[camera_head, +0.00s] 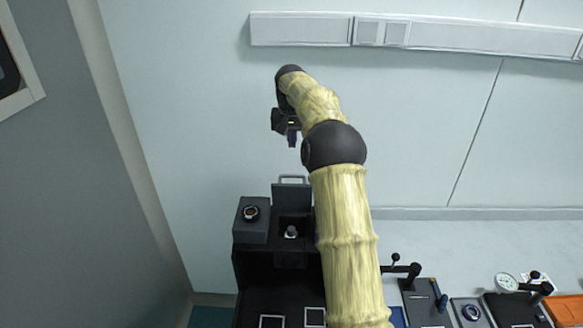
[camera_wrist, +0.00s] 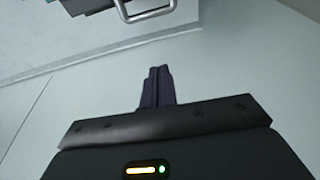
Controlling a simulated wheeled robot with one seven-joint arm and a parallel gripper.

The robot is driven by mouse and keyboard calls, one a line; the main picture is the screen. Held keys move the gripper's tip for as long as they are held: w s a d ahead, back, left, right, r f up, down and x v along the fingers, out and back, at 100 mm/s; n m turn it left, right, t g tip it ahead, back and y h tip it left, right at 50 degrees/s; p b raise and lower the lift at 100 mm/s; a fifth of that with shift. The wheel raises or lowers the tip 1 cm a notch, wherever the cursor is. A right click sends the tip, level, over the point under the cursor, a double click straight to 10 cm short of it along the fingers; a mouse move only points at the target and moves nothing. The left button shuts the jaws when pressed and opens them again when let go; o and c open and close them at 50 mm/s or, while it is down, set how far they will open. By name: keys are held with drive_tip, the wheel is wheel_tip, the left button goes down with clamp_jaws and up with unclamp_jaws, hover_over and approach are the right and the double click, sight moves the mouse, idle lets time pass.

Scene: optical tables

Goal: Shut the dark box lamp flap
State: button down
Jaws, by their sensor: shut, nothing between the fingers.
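The dark box (camera_head: 252,232) stands at the lower middle of the head view. Its flap (camera_head: 291,198) stands raised at the back of an opening, with a grey loop handle (camera_head: 291,178) along its top edge. A small round lamp (camera_head: 291,232) shows in the opening below. My gripper (camera_head: 292,141) is shut and empty, above the handle and apart from it. In the wrist view my shut fingers (camera_wrist: 157,75) point toward the metal handle (camera_wrist: 148,14) at the top edge, with a gap between them. Most of the box is out of the wrist view.
A round dial (camera_head: 251,212) sits on the box's left part. My arm hides the area just right of the box. A bench with a lever (camera_head: 400,268), a gauge (camera_head: 506,282) and an orange tray (camera_head: 566,309) lies to the right. A wall rail (camera_head: 300,29) runs above.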

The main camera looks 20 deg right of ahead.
sight(292, 193)
drive_tip(key=p+x, duration=0.4)
drive_tip(key=x, duration=0.6)
drive_tip(key=shift+s+a+r+p, duration=0.1)
drive_tip(key=shift+s+a+p, duration=0.2)
drive_tip(key=shift+s, duration=0.35)
drive_tip(key=shift+s+a+r+p, duration=0.1)
drive_tip(key=shift+s+a+p, duration=0.15)
drive_tip(key=shift+s, duration=0.35)
drive_tip(key=shift+s+a+r+p, duration=0.1)
drive_tip(key=shift+s+a+p, duration=0.2)
drive_tip(key=shift+s, duration=0.35)
drive_tip(key=shift+d+f, duration=0.1)
drive_tip(key=shift+f, duration=0.05)
